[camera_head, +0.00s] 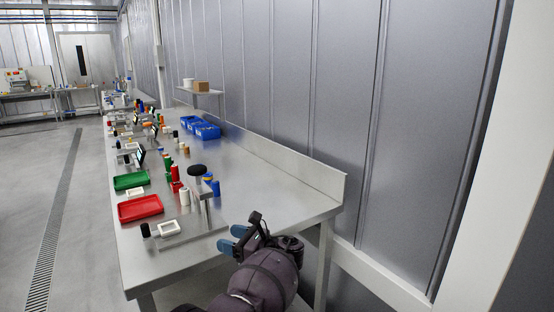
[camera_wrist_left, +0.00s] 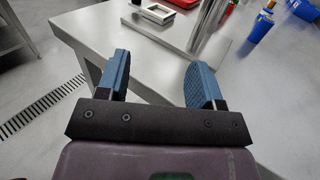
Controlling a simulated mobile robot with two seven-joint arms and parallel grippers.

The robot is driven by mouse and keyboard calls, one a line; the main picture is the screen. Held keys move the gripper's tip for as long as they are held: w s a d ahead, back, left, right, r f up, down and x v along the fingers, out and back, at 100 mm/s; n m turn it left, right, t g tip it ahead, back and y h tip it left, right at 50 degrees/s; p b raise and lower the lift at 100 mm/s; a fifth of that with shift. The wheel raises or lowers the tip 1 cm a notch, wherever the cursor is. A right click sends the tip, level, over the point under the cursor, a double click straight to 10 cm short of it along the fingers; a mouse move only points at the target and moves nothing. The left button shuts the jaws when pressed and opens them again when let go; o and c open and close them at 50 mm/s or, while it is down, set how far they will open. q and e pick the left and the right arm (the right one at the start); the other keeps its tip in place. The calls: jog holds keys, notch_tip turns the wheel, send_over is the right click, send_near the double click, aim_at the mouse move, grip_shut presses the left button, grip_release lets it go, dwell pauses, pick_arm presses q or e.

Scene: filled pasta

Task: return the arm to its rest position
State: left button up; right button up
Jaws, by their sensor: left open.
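My left gripper (camera_head: 234,240) is at the near end of the long steel table (camera_head: 270,172), low in the head view. Its two blue fingers are apart and nothing shows between them. In the left wrist view the open gripper (camera_wrist_left: 160,82) points over the table's corner (camera_wrist_left: 130,40), with the fingers clear of any object. My right gripper does not show in either view.
A red tray (camera_head: 140,208) and a green tray (camera_head: 131,180) lie on the table's left side. A metal press-like stand (camera_head: 205,210) with a black top stands near my gripper. Blue bins (camera_head: 207,131) sit further back. The table's right side is clear beside the wall.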

pick_arm(q)
jog(key=w+d+r+n+t+h, duration=0.1)
jog(key=w+n+h, duration=0.1)
jog(key=w+d+r+n+t+h, duration=0.1)
jog(key=w+d+n+h, duration=0.1)
jog(key=h, duration=0.1)
jog(key=w+d+r+n+t+h, duration=0.1)
jog(key=w+d+n+t+h, duration=0.1)
jog(key=shift+w+r+n, duration=0.2)
jog(key=shift+w+n, duration=0.1)
jog(key=shift+w, duration=0.05)
jog(key=shift+w+n+t+h, duration=0.35)
jog(key=shift+n+h, duration=0.25)
jog(key=shift+h, duration=0.4)
jog(key=shift+f+n+t+h, duration=0.15)
jog(key=shift+n+t+h, duration=0.2)
jog(key=shift+n+h, duration=0.4)
jog(key=s+a+f+n+h, duration=0.2)
jog(key=s+a+f+n, duration=0.2)
jog(key=s, duration=1.3)
jog(key=s+a+f+n+h, duration=0.2)
jog(key=s+a+f+n, duration=0.2)
jog(key=s+a+f, duration=0.5)
jog(key=s+a+f+n+g+h, duration=0.1)
jog(key=s+a+f+n, duration=0.3)
jog(key=s, duration=2.1)
jog(key=a+f+h, duration=0.1)
jog(key=a+f, duration=0.2)
jog(key=f, duration=0.5)
jog(key=shift+s+f, duration=0.35)
